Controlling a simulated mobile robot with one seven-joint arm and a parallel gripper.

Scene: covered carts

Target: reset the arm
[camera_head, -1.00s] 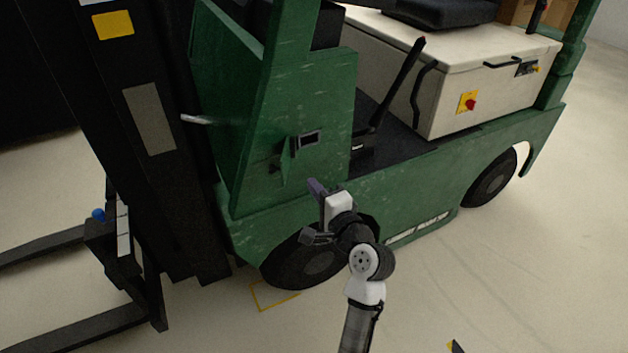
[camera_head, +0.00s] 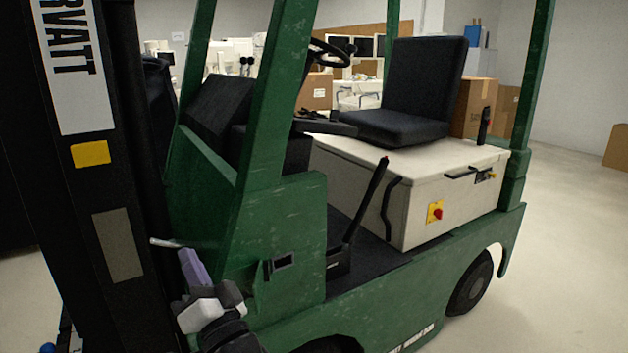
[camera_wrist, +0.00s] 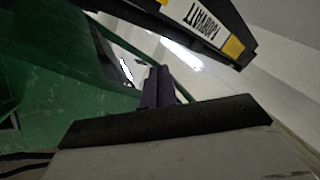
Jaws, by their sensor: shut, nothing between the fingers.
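My gripper (camera_head: 189,268) is at the lower left of the head view, in front of the green front body of a forklift (camera_head: 292,215). Its purple fingers are together and hold nothing, pointing up and to the left. They also show in the wrist view (camera_wrist: 158,85), with the forklift's green panel (camera_wrist: 60,80) to the left and its black mast with a white label (camera_wrist: 205,22) at the top. Most of my arm is out of the head view, below its bottom edge. I cannot tell the gap between the fingers and the forklift.
The forklift's mast (camera_head: 115,200) stands close left of my gripper. A black lever (camera_head: 367,210), a seat (camera_head: 415,95) and a cream box (camera_head: 405,190) are farther right. Cardboard boxes (camera_head: 475,108) stand behind. Open floor (camera_head: 560,230) lies to the right.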

